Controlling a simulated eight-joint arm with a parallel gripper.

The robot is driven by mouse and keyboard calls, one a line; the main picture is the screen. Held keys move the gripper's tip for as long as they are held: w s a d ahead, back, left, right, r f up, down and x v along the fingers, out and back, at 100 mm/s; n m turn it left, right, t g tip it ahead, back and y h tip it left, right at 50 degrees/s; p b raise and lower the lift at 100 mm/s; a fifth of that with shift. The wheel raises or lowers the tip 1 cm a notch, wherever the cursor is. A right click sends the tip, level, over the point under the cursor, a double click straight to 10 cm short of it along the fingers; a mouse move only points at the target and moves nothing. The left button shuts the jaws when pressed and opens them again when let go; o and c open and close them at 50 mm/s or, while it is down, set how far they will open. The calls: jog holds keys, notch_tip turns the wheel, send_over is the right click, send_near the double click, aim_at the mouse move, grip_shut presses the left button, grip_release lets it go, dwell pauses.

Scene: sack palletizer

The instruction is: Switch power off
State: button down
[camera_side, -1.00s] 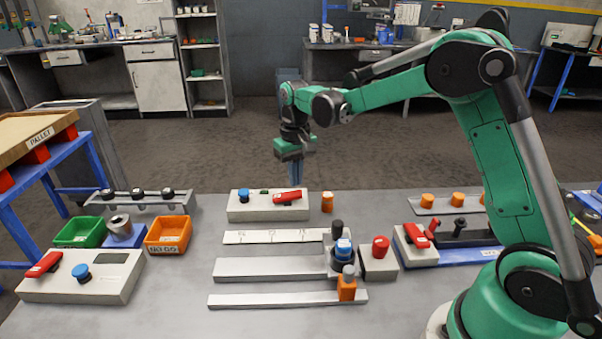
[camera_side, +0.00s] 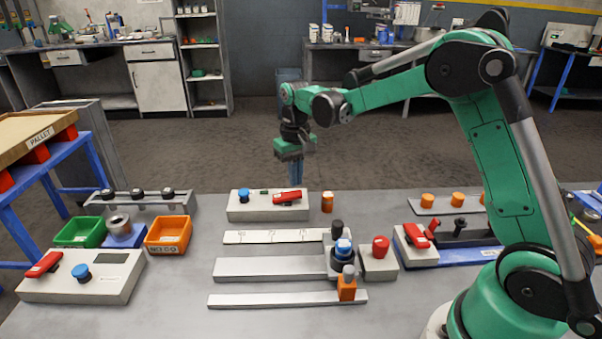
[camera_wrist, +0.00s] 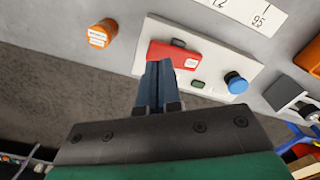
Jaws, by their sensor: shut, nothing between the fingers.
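A pale control box (camera_side: 250,212) stands at the back of the table, with a red switch handle (camera_side: 288,197) on its right part and a blue button (camera_side: 244,195) on its left. In the wrist view the red handle (camera_wrist: 185,53) lies nearly along the box (camera_wrist: 222,62), with a small green indicator (camera_wrist: 198,85) beside it. My gripper (camera_side: 298,185) points down, its blue fingers shut and empty. The fingertips (camera_wrist: 159,66) overlap one end of the red handle in the wrist view. They look very close to it; contact cannot be told.
An orange cylinder (camera_side: 327,202) stands just right of the box. Another panel with a red handle (camera_side: 44,265) and blue button is at front left. A box with a red handle (camera_side: 418,236) sits at right. Slide rails (camera_side: 270,267) lie in front; floor behind the table is clear.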

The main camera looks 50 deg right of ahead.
aim_at(296, 194)
jog(key=shift+f, duration=1.3)
dwell(0.4)
jog(key=shift+r, duration=3.55)
jog(key=shift+s+a+r, duration=0.1)
jog(key=shift+r, duration=0.05)
jog(key=s+a+n+t, duration=0.1)
jog(key=s+a+t, duration=0.2)
jog(key=s, duration=0.3)
jog(key=s+a+r+n+t, duration=0.1)
jog(key=s+a+n+t, duration=0.1)
jog(key=s+a+t, duration=0.2)
jog(key=s, duration=0.3)
jog(key=shift+s+a+r, duration=0.15)
jog(key=shift+s+r, duration=0.1)
jog(key=shift+r, duration=0.05)
